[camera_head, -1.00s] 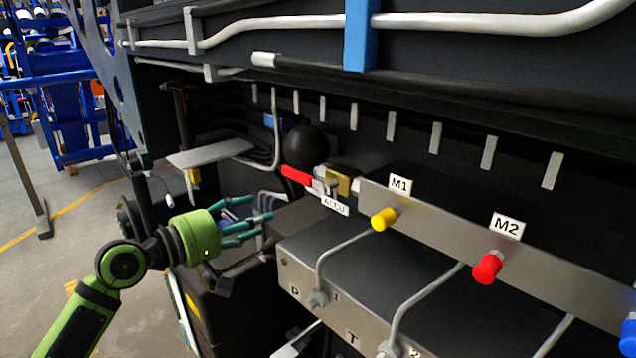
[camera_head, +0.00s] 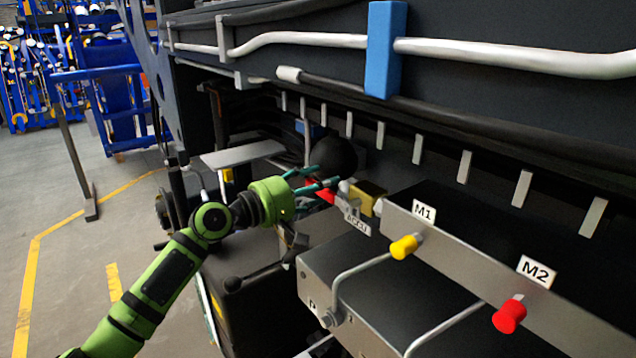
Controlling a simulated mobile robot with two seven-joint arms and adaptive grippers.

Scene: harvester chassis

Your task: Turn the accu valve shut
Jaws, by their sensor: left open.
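The accu valve has a red lever (camera_head: 324,191) and a brass body (camera_head: 367,197), above a white ACCU label (camera_head: 357,223). It sits at the left end of the grey metal bar, in front of a black ball-shaped vessel (camera_head: 335,157). My left gripper (camera_head: 322,183) is open, with its teal fingers at the red lever, and they hide part of it. Whether the fingers touch the lever I cannot tell. My right gripper is not in view.
The bar carries a yellow cap (camera_head: 404,247) at M1 and a red cap (camera_head: 509,316) at M2. A grey plate (camera_head: 243,154) sticks out left of the valve. A blue bracket (camera_head: 385,50) and pipes run above. Open floor lies at the left.

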